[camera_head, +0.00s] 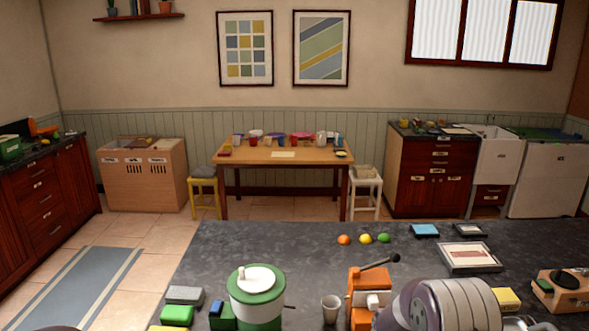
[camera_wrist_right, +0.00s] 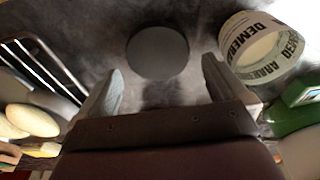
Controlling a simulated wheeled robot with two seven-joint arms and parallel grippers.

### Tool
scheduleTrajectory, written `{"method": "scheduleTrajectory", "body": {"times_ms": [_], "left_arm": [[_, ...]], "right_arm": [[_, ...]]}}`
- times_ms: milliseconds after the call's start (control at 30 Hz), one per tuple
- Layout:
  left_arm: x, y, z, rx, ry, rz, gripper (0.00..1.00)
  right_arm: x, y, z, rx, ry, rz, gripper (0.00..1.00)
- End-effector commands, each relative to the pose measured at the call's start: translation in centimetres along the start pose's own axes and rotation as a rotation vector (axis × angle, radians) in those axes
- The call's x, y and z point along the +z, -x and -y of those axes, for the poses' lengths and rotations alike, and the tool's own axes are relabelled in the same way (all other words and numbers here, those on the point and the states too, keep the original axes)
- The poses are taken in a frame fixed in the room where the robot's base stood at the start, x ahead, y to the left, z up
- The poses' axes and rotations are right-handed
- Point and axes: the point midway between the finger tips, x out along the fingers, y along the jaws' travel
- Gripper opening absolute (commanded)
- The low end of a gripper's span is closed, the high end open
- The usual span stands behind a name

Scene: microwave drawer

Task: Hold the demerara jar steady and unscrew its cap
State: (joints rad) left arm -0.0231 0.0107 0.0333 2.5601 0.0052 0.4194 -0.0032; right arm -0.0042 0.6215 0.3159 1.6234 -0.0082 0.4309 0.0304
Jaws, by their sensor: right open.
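In the right wrist view, the demerara jar (camera_wrist_right: 262,48) shows at the upper right. It has a white wrap with "DEMERARA" lettering and a pale round end. I cannot tell whether that end is a cap or an opening. My right gripper (camera_wrist_right: 162,72) is open, with its fingers spread and nothing between them touching. A dark grey round disc (camera_wrist_right: 158,53) lies ahead, between the finger lines; whether it is a cap is unclear. The jar is outside the right-hand finger, apart from it. I cannot make out the jar in the head view. My left gripper is not in view.
A wire rack (camera_wrist_right: 40,65) and a green object (camera_wrist_right: 296,113) flank my right gripper. The counter's back left is clear.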

Motion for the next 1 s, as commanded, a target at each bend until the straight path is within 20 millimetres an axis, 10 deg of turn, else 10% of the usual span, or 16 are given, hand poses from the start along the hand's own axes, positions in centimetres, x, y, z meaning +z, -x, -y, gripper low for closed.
{"method": "scheduleTrajectory", "body": {"times_ms": [267, 833, 1000], "left_arm": [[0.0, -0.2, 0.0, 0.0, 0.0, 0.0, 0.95], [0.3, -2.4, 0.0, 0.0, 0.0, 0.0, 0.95], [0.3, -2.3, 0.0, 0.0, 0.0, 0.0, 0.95]], "right_arm": [[-0.1, 0.5, 0.0, 0.0, 0.0, -0.003, 1.0], [-0.4, 12.3, 0.1, 0.0, 0.004, -0.018, 1.0], [6.7, 10.5, 0.0, -0.003, 0.019, 0.017, 1.0]]}}
